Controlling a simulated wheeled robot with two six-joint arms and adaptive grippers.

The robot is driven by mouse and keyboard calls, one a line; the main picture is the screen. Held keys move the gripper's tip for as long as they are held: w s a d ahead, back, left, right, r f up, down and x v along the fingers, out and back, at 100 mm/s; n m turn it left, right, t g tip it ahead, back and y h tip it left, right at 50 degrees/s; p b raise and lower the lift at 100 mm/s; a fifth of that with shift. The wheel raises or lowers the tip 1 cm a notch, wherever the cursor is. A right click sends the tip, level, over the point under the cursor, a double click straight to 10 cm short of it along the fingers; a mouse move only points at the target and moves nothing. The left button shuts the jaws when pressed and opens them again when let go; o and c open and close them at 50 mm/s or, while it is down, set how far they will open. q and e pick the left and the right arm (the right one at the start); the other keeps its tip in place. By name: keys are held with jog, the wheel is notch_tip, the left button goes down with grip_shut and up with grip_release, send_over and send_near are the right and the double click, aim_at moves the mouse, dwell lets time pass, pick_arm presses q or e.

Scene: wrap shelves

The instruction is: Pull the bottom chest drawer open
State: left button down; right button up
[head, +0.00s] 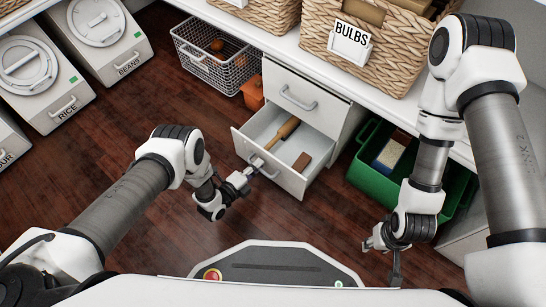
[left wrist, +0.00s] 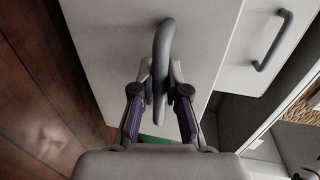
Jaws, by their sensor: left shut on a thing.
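The white chest's bottom drawer (head: 289,178) stands open toward me in the head view. Inside it lie a wooden-handled tool (head: 283,132) and a small brown block (head: 302,161). My left gripper (head: 254,166) is at the front of this drawer, shut on its curved grey handle (left wrist: 163,50). In the left wrist view the fingers (left wrist: 161,88) close around the handle bar, against the pale drawer front. My right gripper (head: 383,242) hangs at the lower right, away from the chest; its opening is too small to tell.
The upper drawer (head: 299,94) is shut, with its own handle (left wrist: 272,40). A wire basket (head: 196,61) and an orange container (head: 252,94) stand left of the chest. A green crate (head: 364,180) stands right. Wooden floor (head: 160,90) is clear at left.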

pick_arm(q)
jog(key=v, duration=0.2)
jog(key=f+p+v, duration=0.1)
jog(key=v, duration=0.2)
jog(key=shift+s+a, duration=0.15)
jog(key=shift+s, duration=0.05)
pick_arm(e)
notch_tip(320, 180, up, 2)
jog(key=shift+w+a+r, duration=0.1)
jog(key=shift+w+r, duration=0.05)
jog(key=shift+r, duration=0.1)
pick_arm(q)
jog(key=c, duration=1.2)
grip_release()
jog(key=shift+s, duration=0.1)
jog(key=v, duration=1.1)
jog(key=shift+s+a+r, duration=0.1)
jog(key=shift+s+a, duration=0.2)
jog(key=shift+s, duration=0.1)
